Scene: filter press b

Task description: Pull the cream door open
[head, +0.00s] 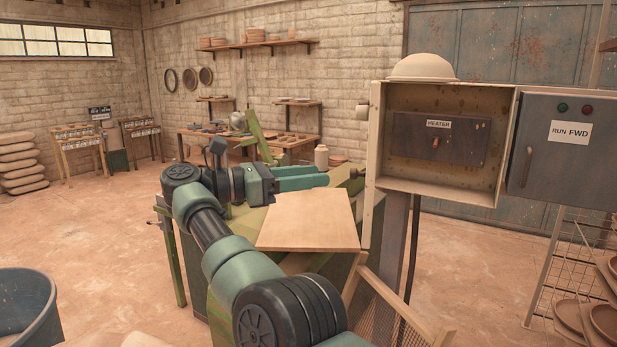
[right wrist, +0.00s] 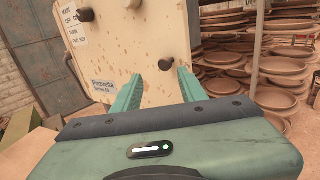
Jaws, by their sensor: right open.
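The cream door (head: 375,150) stands swung out from the cream box (head: 490,187), seen nearly edge-on in the head view, with the box interior exposed. In the right wrist view the door's speckled face (right wrist: 125,50) fills the upper middle, with labels and several dark knobs. My right gripper (head: 323,175) is open, to the left of the door and pointing toward it. In the right wrist view its fingertips (right wrist: 160,76) are on either side of a dark knob (right wrist: 165,65); I cannot tell whether they touch the door. My left gripper is not in view.
A dark HEATER panel (head: 437,138) is inside the box. A grey RUN FWD cabinet (head: 567,165) stands to its right. A wooden board (head: 310,222) lies below my right gripper. Racks of clay dishes (head: 580,310) stand at the right. Floor at the left is fairly clear.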

